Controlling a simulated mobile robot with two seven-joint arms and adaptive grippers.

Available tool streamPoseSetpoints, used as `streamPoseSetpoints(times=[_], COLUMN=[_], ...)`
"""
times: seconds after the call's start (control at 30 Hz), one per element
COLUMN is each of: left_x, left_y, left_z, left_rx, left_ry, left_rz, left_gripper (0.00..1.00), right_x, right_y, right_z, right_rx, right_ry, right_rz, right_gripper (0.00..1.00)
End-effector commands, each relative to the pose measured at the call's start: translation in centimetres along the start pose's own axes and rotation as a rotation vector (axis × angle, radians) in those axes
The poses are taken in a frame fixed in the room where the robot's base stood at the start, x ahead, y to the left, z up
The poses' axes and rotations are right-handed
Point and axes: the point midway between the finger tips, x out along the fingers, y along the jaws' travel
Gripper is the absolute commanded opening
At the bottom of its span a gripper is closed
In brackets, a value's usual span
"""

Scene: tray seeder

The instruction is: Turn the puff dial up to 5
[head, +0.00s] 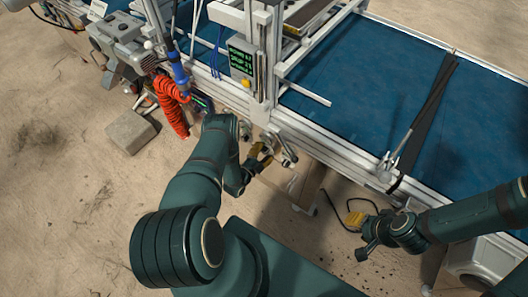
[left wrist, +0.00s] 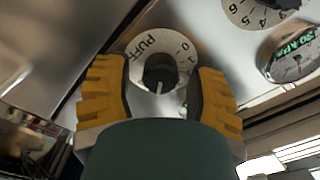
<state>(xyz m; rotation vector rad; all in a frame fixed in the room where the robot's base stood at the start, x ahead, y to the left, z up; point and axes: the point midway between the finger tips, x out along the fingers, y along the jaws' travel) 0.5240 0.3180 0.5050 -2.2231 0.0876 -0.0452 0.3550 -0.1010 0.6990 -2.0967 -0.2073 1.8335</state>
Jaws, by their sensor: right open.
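The puff dial (left wrist: 160,72) shows in the left wrist view as a black knob on a round white scale marked PUFF, 0 and 1. A pale pointer mark is on the knob's lower edge; I cannot tell its reading. My left gripper (left wrist: 161,95) is open, with a yellow finger on each side of the knob and visible gaps between. In the head view my left gripper (head: 258,158) is at the machine's front panel, where the dial is too small to read. My right gripper (head: 355,220) is open and empty, low at the right, away from the panel.
A second numbered dial (left wrist: 262,8) and a round gauge (left wrist: 291,52) are close by on the right. A small green-text display (head: 241,62) stands above the panel. A red coiled hose (head: 171,105) hangs to the left. The blue conveyor belt (head: 370,75) extends right.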

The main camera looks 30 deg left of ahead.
Motion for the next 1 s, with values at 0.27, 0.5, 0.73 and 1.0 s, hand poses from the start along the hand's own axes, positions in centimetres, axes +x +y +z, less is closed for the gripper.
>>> streamPoseSetpoints(times=[0.27,0.5,0.73,1.0], left_x=[0.0,-1.8,-6.4,-10.8], left_y=[0.0,0.1,0.0,0.1], left_z=[0.0,0.1,0.1,0.1], left_rx=[0.0,-0.002,-0.003,-0.001], left_ry=[-0.001,-0.002,-0.004,-0.002], left_rz=[-0.001,0.002,0.001,0.001], left_gripper=[0.63,0.63,0.63,0.63], right_x=[0.0,0.0,0.0,0.0], right_y=[0.0,0.0,0.0,0.0], right_z=[0.0,0.0,0.0,0.0], right_rx=[0.0,0.0,0.0,0.0], right_ry=[0.0,0.0,0.0,0.0], right_rz=[0.0,0.0,0.0,0.0], right_gripper=[0.47,0.47,0.47,0.47])
